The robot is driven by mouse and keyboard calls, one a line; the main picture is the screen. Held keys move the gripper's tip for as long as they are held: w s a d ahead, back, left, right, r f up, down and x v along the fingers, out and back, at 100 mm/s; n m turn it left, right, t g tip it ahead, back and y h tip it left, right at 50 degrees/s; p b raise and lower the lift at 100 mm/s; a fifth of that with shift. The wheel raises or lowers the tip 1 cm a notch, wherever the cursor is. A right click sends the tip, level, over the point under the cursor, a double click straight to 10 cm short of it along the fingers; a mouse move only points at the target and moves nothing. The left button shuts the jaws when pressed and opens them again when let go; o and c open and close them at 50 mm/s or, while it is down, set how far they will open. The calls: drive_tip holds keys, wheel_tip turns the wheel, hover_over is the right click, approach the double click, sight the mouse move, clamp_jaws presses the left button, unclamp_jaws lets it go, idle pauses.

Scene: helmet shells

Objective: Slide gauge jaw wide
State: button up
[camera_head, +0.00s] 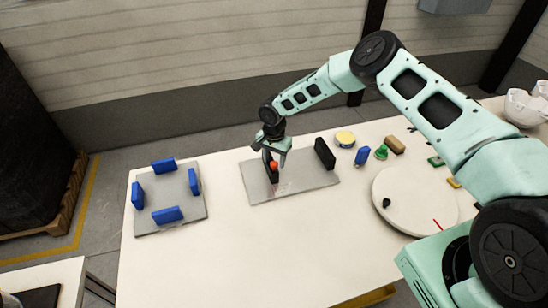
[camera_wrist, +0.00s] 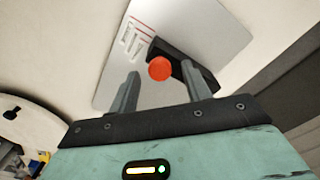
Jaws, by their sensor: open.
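The gauge is a grey metal plate (camera_head: 305,184) in the middle of the table, with a black upright block (camera_head: 324,154) at its right end. A second black jaw (camera_head: 270,172) with a red knob (camera_head: 274,165) stands near its left end. In the wrist view the red knob (camera_wrist: 160,68) sits on the black jaw (camera_wrist: 190,66), and the plate (camera_wrist: 118,75) has red and white marks. My gripper (camera_head: 272,156) is over this jaw, pointing down. In the wrist view its fingers (camera_wrist: 164,90) are apart, with the knob beyond and between them; contact is not clear.
A grey board (camera_head: 172,203) with several blue blocks lies on the left. A round white disc (camera_head: 415,200) lies on the right. The table front is clear.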

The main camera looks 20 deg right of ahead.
drive_tip(key=shift+f, duration=0.5)
clamp_jaws()
drive_tip(key=shift+a+f+b, duration=0.1)
drive_tip(key=shift+a+b, duration=0.3)
drive_tip(key=a+b, duration=0.4)
drive_tip(key=a, duration=0.1)
drive_tip(key=shift+a, duration=0.2)
drive_tip(key=shift+r, duration=0.2)
unclamp_jaws()
drive_tip(key=shift+a, duration=0.15)
